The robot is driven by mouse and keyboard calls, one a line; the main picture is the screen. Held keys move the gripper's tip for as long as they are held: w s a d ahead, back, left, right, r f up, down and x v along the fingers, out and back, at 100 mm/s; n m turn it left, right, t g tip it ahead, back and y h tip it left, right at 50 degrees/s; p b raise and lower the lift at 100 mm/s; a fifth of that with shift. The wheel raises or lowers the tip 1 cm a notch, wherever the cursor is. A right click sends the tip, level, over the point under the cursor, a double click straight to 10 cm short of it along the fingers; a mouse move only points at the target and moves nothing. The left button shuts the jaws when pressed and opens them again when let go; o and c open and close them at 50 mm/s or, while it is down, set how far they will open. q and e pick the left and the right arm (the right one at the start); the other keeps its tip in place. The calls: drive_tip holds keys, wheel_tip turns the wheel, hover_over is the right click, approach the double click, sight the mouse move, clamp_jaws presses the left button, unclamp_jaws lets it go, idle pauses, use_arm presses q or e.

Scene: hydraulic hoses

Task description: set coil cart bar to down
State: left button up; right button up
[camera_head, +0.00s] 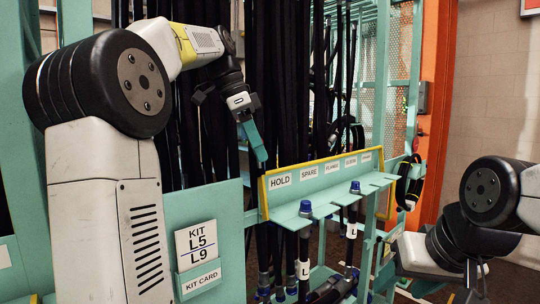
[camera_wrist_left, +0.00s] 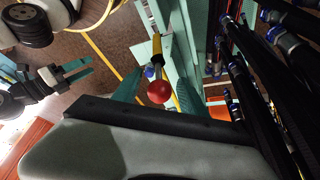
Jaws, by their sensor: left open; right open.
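In the left wrist view, a bar with a yellow and black shaft ends in a red ball knob (camera_wrist_left: 159,91). I take it for the coil cart bar; I cannot make it out in the head view. My left gripper (camera_head: 259,150) points down above the teal rack in the head view. In the left wrist view its teal fingers are apart, and the red knob appears between them; contact cannot be told. My right gripper shows at the left of the left wrist view (camera_wrist_left: 84,72), open and empty, away from the knob. Its fingers are cut off in the head view.
Black hoses (camera_head: 270,80) hang in the teal frame behind my left gripper. A yellow-edged label rail (camera_head: 310,171) with HOLD and SPARE labels stands right of it. Blue-capped hoses (camera_head: 305,208) are slotted there. A kit card (camera_head: 197,243) is on the front panel.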

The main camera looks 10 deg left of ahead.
use_arm(q)
drive_tip(key=shift+x, duration=0.9)
clamp_jaws()
idle(0.8)
